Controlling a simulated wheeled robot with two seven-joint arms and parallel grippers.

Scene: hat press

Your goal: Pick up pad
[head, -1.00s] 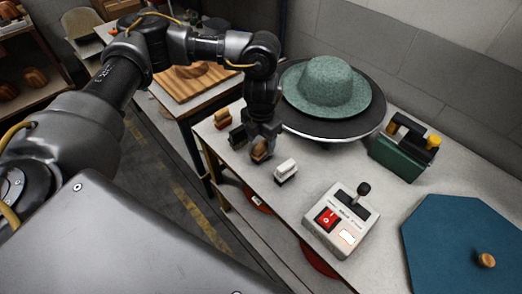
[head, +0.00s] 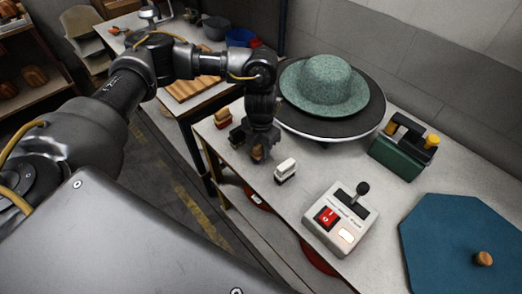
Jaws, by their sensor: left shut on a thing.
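My left gripper (head: 257,149) is low over the near left part of the worktable (head: 300,205), pointing down. It is shut on a small brown pad (head: 257,154), mostly hidden by the fingers. I cannot tell whether the pad still touches the table. A second small block, tan and red (head: 222,118), stands to the left of the gripper. A white block with a dark base (head: 286,168) stands just to its right. My right gripper is not in view.
A green felt hat (head: 322,84) sits on a round dark plate (head: 362,115) behind the gripper. A control box (head: 340,222) with a red switch and lever, a green box (head: 398,157) and a blue board (head: 450,240) with a wooden knob stand to the right.

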